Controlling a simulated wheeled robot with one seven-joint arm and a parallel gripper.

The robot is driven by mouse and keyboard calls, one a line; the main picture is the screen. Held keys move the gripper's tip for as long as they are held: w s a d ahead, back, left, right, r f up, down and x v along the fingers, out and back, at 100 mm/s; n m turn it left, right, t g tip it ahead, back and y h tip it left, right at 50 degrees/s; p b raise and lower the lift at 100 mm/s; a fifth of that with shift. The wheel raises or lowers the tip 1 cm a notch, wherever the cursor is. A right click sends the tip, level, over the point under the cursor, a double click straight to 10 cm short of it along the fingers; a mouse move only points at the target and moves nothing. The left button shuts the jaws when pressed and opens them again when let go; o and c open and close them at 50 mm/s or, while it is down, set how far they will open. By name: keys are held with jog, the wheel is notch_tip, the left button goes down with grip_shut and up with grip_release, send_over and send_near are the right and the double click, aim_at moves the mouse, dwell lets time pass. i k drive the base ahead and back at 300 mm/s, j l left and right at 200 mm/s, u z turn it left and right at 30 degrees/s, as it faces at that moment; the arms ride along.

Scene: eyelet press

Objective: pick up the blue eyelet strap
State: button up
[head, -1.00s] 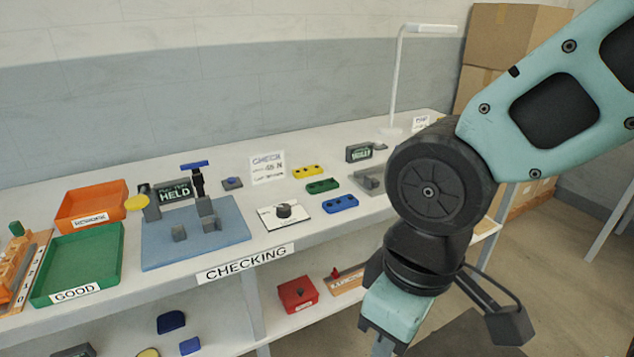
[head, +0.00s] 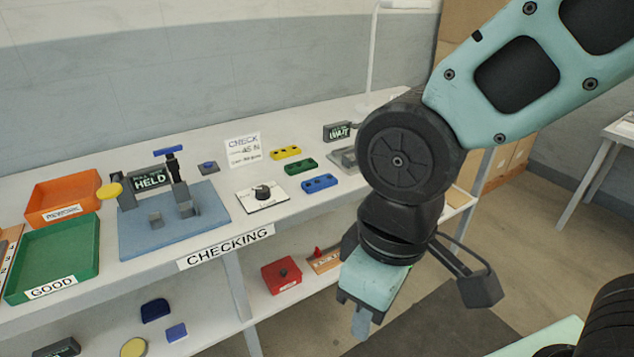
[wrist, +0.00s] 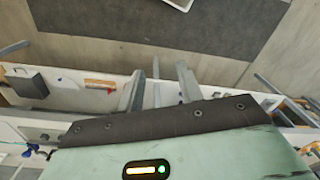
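The blue eyelet strap (head: 320,183) lies flat on the white table at its right front part, in the head view. It is a short bar with dark holes. A green strap (head: 301,166) and a yellow strap (head: 285,152) lie behind it. My gripper (head: 361,324) hangs pointing down in front of the table, lower than the tabletop and to the right of the blue strap, apart from it. In the wrist view its two grey fingers (wrist: 160,78) stand apart with nothing between them.
A white plate with a black knob (head: 262,196) lies left of the strap. A blue fixture base (head: 150,245), a green GOOD tray (head: 60,262) and an orange tray (head: 62,200) stand farther left. A lower shelf holds a red box (head: 281,275). A lamp (head: 372,60) stands behind.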

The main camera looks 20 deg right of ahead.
aim_at(324, 181)
jog(key=i+j+z, duration=0.2)
jog(key=j+z, duration=0.15)
jog(key=j, duration=0.25)
jog(key=i+j+z, duration=0.2)
jog(key=j, duration=0.15)
jog(key=j+z, duration=0.15)
jog(key=j, duration=0.15)
jog(key=i, duration=0.05)
